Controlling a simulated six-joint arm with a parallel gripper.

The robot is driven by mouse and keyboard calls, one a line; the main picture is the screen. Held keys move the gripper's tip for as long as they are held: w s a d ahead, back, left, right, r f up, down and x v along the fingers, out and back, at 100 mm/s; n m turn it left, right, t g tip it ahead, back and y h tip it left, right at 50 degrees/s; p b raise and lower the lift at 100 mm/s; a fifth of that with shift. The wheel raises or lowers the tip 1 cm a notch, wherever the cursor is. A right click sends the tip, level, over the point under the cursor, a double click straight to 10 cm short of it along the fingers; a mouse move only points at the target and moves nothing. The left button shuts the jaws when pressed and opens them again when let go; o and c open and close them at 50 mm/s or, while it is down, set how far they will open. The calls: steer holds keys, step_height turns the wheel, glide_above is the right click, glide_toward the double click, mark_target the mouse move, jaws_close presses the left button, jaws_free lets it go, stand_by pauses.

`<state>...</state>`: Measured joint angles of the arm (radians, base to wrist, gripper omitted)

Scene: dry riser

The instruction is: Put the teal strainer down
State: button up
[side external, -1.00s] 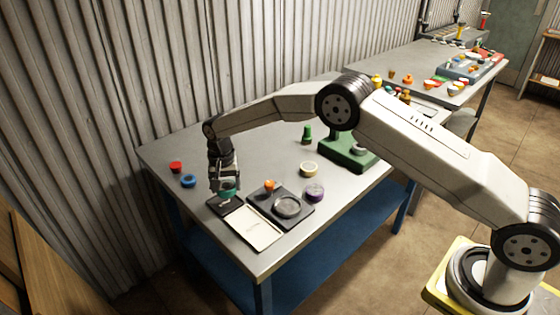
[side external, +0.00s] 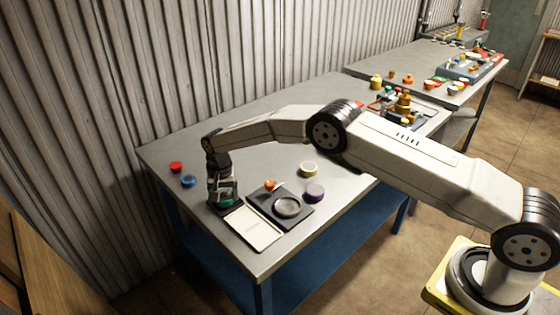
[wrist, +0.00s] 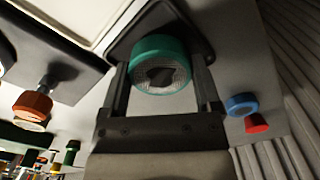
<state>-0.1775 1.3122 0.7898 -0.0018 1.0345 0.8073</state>
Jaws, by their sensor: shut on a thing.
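The teal strainer (wrist: 148,49) is a short round cup with a teal rim and a grey mesh face. It sits between the two fingers of my gripper (wrist: 160,78), which is shut on it. In the side external view, the strainer (side external: 227,203) shows low between the fingers of my gripper (side external: 224,198), at the black pad (side external: 238,209) beside a white panel. The strainer's underside is hidden, so I cannot tell whether it touches the pad.
A white panel (side external: 254,229) and a black plate with a grey round dish (side external: 287,206) lie to the right. An orange-knobbed tool (side external: 270,186) and a purple ring (side external: 315,192) are close by. Blue (side external: 189,181) and red (side external: 176,167) pieces lie left.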

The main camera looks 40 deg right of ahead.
mark_target(228, 195)
steer(key=shift+f, duration=0.2)
steer(key=o, duration=1.2)
steer(key=shift+r, duration=0.1)
step_height(228, 195, up, 12)
steer(key=shift+r, duration=0.1)
steer(key=shift+s, duration=0.1)
stand_by(0.4)
steer(key=s+d+r+n+t, duration=0.1)
steer(key=s+d+n, duration=0.1)
steer(key=s, duration=0.9)
steer(key=s+d+n, duration=0.2)
steer(key=s+d, duration=0.3)
steer(key=s, duration=0.6)
steer(key=s+d+r+n+t, duration=0.1)
steer(key=s+d+n, duration=0.2)
steer(key=s, duration=0.8)
steer(key=shift+s+d+r+t, duration=0.1)
steer(key=shift+d+r+t, duration=0.2)
steer(key=shift+d, duration=0.2)
